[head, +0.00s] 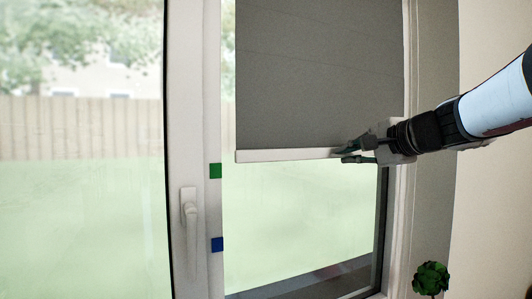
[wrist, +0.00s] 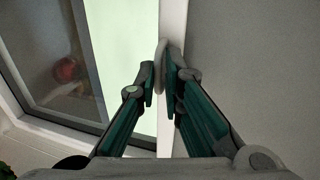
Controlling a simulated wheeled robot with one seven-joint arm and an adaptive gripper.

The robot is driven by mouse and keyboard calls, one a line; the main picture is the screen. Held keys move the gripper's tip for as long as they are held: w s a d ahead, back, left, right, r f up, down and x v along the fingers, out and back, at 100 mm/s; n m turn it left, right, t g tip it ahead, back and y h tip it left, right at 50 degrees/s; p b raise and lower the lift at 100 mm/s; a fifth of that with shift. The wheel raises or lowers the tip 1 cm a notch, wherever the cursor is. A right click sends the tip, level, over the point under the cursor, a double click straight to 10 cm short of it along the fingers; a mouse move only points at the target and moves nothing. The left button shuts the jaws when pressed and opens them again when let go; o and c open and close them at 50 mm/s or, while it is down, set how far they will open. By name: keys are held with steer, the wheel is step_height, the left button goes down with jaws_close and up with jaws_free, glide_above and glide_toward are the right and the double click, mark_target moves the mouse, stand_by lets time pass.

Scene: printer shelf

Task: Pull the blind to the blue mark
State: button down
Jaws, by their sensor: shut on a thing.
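A grey roller blind (head: 320,85) hangs over the upper part of the right window pane. Its white bottom bar (head: 285,154) is roughly level and sits slightly above the green mark (head: 215,171) on the frame. The blue mark (head: 217,244) is lower on the same frame post, well below the bar. My gripper (head: 350,155) is at the right end of the bar, shut on it.
A white window handle (head: 191,230) stands on the frame left of the marks. A green plant (head: 431,278) is at the lower right, below my arm. The glass below the bar is clear of objects.

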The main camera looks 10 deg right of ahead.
step_height(320, 180, down, 18)
steer(key=b, duration=1.6)
steer(key=c, duration=1.8)
jaws_free()
steer(key=shift+s, duration=0.15)
steer(key=v, duration=1.1)
steer(key=shift+s+r, duration=0.15)
steer(key=shift+s, duration=0.2)
steer(key=shift+d, duration=0.1)
